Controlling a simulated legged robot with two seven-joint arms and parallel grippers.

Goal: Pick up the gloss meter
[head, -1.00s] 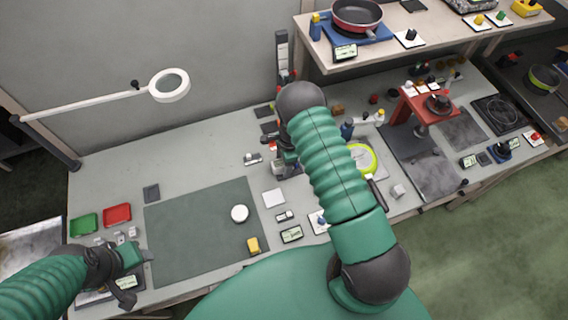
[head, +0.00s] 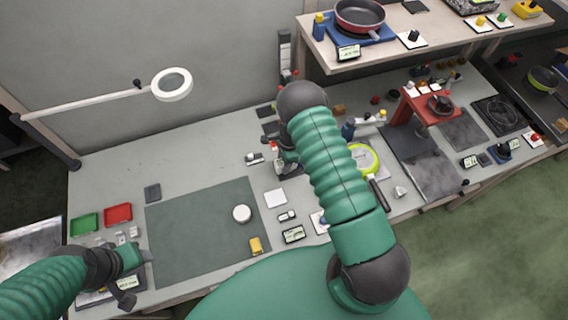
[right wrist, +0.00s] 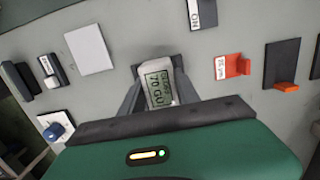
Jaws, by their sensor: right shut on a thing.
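The gloss meter (right wrist: 158,84) is a small pale block with a display reading "70 GU" in the right wrist view. My right gripper (right wrist: 160,98) is shut on it, one dark finger on each side. A dark pad or stand (right wrist: 178,64) shows just behind the meter; I cannot tell whether they touch. In the head view my right gripper (head: 284,160) is partly hidden by my own arm, over the middle of the bench, and the meter is hard to make out there. My left gripper (head: 136,275) is open with its fingers apart, at the bench's front left.
A white square card (right wrist: 90,49), a blue-knobbed switch (right wrist: 56,130) and a red block (right wrist: 233,65) lie around the gripper. A yellow-green pan (head: 364,160) stands right of my arm. The dark green mat (head: 200,235) is mostly clear, with a white round thing (head: 242,214).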

